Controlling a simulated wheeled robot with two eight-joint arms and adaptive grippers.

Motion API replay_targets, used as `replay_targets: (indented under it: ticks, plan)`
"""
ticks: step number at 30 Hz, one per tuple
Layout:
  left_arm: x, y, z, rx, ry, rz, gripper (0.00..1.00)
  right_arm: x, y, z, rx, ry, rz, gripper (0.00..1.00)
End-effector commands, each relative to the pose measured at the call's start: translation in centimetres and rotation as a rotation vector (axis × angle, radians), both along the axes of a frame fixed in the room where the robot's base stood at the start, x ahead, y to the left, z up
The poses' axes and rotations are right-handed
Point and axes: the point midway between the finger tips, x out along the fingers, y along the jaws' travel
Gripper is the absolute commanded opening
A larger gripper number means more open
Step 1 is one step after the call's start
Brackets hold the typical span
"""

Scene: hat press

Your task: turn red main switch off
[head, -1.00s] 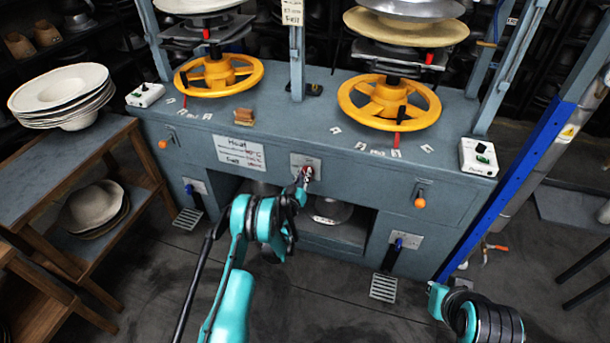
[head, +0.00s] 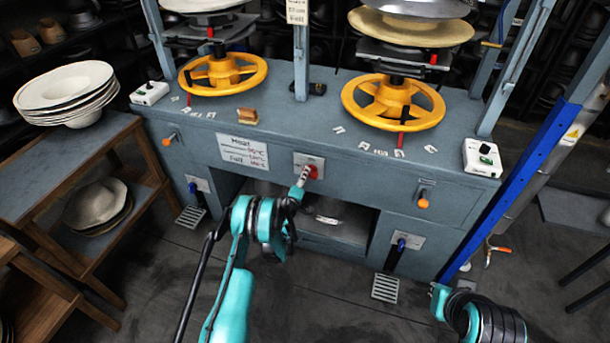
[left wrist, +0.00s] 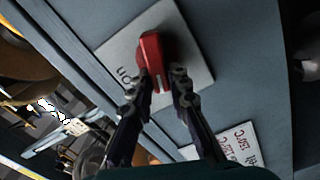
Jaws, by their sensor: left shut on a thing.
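The red main switch (head: 314,172) sits on a pale plate (head: 302,159) in the middle of the grey press front. In the left wrist view the red switch (left wrist: 152,58) is close, on its plate (left wrist: 195,62) with "ON" lettering beside it. My left gripper (head: 304,178) is at the switch. In the left wrist view its two fingers (left wrist: 160,88) are shut on the near end of the red handle, one on each side.
Orange handwheels (head: 394,103) stand on the press top. A temperature sign (head: 242,152) is left of the switch. Orange-tipped levers (head: 422,203) and a foot pedal (head: 386,288) stick out at the front. A wooden shelf (head: 60,165) with hats stands at left.

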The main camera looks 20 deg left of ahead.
Motion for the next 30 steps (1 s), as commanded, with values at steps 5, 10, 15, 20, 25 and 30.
replay_targets:
  ticks: [5,10,15,20,25,30]
  plan:
    - [0.05,0.13,-0.15,-0.113,0.004,0.001,0.0,-0.01,0.0,0.01,0.0,0.0,0.0,0.0]
    - [0.05,0.15,-0.24,-0.186,0.007,0.001,0.0,0.0,0.0,0.01,0.0,0.0,0.0,0.0]
    - [0.04,0.17,-0.29,-0.226,0.008,0.001,0.0,0.0,0.0,0.01,0.0,0.0,0.0,0.0]
    - [0.04,0.18,-0.31,-0.24,0.01,0.002,0.0,0.0,0.0,0.01,0.0,0.0,0.0,0.0]
    - [0.05,0.17,-0.3,-0.241,0.01,0.002,0.0,0.0,0.0,0.01,0.0,0.0,0.0,0.0]
    - [0.05,0.18,-0.29,-0.24,0.01,0.002,0.0,0.0,0.0,0.01,0.0,0.0,0.0,0.0]
